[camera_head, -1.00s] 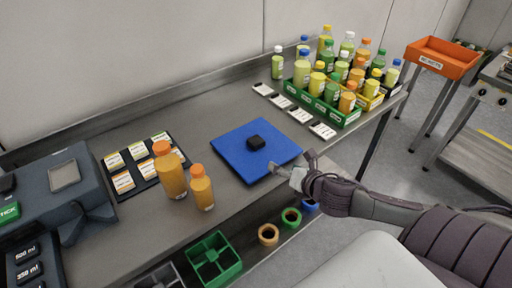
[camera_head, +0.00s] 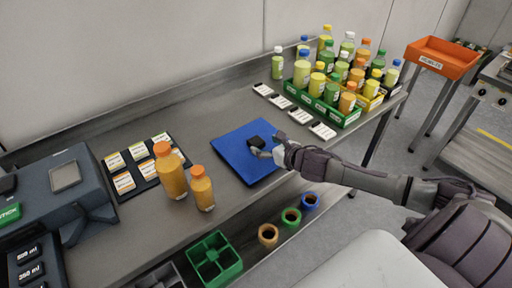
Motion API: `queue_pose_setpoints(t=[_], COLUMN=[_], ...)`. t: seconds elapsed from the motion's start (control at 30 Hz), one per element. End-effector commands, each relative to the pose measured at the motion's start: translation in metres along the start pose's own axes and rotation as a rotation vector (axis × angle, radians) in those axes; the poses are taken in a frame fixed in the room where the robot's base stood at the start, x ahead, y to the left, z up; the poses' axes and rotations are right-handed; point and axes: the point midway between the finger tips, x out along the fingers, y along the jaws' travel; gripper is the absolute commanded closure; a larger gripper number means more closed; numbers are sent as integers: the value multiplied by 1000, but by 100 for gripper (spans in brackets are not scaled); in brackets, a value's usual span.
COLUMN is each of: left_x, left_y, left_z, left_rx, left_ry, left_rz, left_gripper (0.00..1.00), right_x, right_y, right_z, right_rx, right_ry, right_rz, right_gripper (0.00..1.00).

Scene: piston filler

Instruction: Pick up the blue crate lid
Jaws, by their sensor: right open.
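The blue crate lid (camera_head: 236,150) lies flat on the grey workbench, with a black block-shaped knob (camera_head: 256,142) at its middle. My right gripper (camera_head: 266,150) is over the right part of the lid, its fingers open and close beside the knob. Whether the fingers touch the knob I cannot tell. The gripper and wrist hide part of the lid's right side. My left gripper is not in view.
Two orange bottles (camera_head: 171,172) stand left of the lid, by a black tray of labels (camera_head: 140,166). Several bottles stand in a green crate (camera_head: 318,106) at the back right. White label cards (camera_head: 299,115) lie behind the lid.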

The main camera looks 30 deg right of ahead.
Motion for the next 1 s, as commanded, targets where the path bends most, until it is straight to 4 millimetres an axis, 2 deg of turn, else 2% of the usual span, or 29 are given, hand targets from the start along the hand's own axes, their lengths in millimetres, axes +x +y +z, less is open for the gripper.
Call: queue_pose_setpoints(t=[0.17, 0.43, 0.73, 1.0], left_x=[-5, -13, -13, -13], left_y=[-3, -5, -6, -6], left_z=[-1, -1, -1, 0], left_rx=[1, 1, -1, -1], left_ry=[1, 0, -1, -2], left_rz=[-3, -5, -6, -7], left_gripper=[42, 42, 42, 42], right_x=[13, 50, 55, 55], right_y=[1, 3, 2, 2], right_z=[2, 2, 1, 1], right_rx=[3, 3, -1, 0], right_ry=[0, 0, 1, 1], right_rz=[-1, 0, 0, 0], right_gripper=[23, 23, 23, 68])
